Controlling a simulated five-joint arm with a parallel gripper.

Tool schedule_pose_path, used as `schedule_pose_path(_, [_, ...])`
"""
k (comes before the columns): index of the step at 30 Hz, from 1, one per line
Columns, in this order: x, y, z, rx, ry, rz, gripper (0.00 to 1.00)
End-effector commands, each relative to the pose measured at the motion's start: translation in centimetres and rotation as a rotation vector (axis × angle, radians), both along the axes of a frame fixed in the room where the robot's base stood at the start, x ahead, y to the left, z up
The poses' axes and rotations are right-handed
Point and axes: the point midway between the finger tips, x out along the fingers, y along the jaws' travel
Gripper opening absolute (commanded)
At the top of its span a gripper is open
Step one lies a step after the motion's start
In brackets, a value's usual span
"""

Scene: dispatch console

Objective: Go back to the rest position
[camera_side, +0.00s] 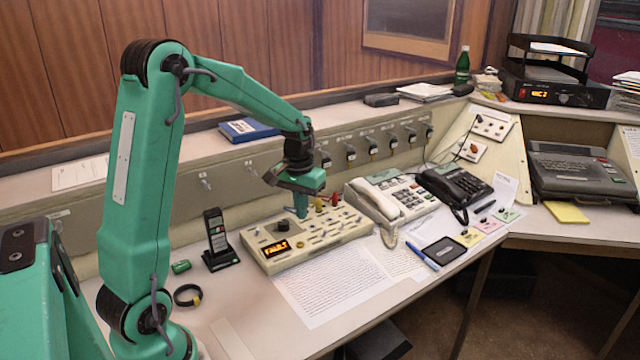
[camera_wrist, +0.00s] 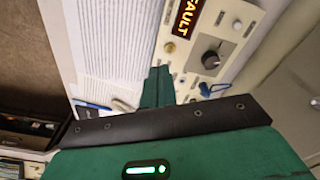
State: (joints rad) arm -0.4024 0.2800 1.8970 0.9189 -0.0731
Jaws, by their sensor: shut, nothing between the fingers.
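My gripper (camera_side: 301,213) is shut and empty, pointing down at the cream control box in the side view. Its closed green fingers also show in the wrist view (camera_wrist: 158,80). The cream control box (camera_side: 347,221) has switches, knobs and a lit orange display (camera_side: 277,249) reading FAULT. In the wrist view the display (camera_wrist: 188,17) and a dark knob (camera_wrist: 214,55) lie beyond the fingers.
A black handset in its stand (camera_side: 217,240) is left of the box. A cream telephone (camera_side: 385,203) and a black telephone (camera_side: 456,187) stand to the right. Printed sheets (camera_side: 325,285) lie in front. A panel with several switches (camera_side: 350,153) rises behind. A blue binder (camera_side: 248,130) lies on the ledge.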

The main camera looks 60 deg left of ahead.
Motion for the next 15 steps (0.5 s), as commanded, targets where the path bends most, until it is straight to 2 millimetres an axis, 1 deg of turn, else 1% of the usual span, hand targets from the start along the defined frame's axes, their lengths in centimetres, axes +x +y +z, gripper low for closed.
schedule_pose_path(1, [-0.3, -0.8, 1.0, 0.007, -0.017, -0.017, 0.0])
schedule_pose_path(6, [-1.7, -3.5, 3.8, 0.028, -0.068, -0.076, 0.0])
schedule_pose_path(15, [-5.0, -8.0, 7.8, 0.058, -0.163, -0.182, 0.0])
